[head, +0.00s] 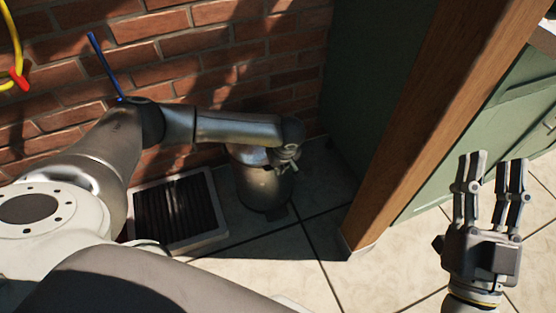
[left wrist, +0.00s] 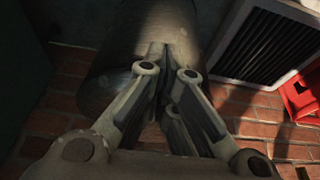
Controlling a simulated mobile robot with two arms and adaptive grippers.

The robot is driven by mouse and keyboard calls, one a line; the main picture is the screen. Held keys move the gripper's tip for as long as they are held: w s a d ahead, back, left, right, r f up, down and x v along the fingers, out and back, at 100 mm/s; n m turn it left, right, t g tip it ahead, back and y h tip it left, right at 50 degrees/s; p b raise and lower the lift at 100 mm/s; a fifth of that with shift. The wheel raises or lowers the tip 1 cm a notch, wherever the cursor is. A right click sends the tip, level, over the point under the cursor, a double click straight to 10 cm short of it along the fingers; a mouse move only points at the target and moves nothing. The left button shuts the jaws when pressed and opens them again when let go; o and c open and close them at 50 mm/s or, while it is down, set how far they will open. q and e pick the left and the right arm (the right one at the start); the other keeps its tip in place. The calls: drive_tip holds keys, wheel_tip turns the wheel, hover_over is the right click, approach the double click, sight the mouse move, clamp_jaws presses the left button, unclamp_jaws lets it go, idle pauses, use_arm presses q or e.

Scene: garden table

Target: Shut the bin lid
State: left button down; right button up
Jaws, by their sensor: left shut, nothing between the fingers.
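The bin (head: 265,190) is a dark metal cylinder standing on the tiles by the brick wall. My left forearm and wrist cover most of its top in the head view, so I cannot tell how its lid stands. My left gripper (head: 286,156) is at the bin's upper right side, shut and empty. In the left wrist view the bin (left wrist: 115,75) fills the upper middle, and the left fingers (left wrist: 168,85) point at it; whether they touch it is unclear. My right gripper (head: 494,162) is open and empty at the far right, away from the bin.
A dark slatted panel in a pale frame (head: 222,225) lies left of the bin; the frame also shows in the left wrist view (left wrist: 225,55). A red object (left wrist: 300,98) is beside it there. A wooden post (head: 420,120) and green panel (head: 365,70) stand right of the bin.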

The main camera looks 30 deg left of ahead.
use_arm(q)
drive_tip(key=shift+s+d+f+b, duration=0.15)
drive_tip(key=shift+f+b, duration=0.15)
drive_tip(key=shift+f, duration=0.5)
use_arm(e)
drive_tip(key=shift+s+d+r+t+y, duration=0.1)
drive_tip(key=shift+s+r+t+y, duration=0.05)
drive_tip(key=shift+s+r+t, duration=0.55)
drive_tip(key=shift+s+r+t+y, duration=0.15)
drive_tip(key=shift+s+r+t, duration=0.35)
drive_tip(key=shift+r, duration=0.3)
use_arm(q)
drive_tip(key=shift+r, duration=0.1)
use_arm(e)
drive_tip(key=shift+w, duration=0.1)
use_arm(q)
drive_tip(key=s+d+r+p, duration=0.5)
drive_tip(key=s+d+r, duration=0.1)
drive_tip(key=d, duration=0.1)
drive_tip(key=shift+d, duration=0.15)
use_arm(e)
wheel_tip(320, 180, down, 20)
drive_tip(key=d+g+h, duration=0.2)
drive_tip(key=g+h, duration=0.2)
drive_tip(key=g, duration=0.9)
drive_tip(key=shift+w+f+m, duration=0.15)
drive_tip(key=shift+m, duration=0.15)
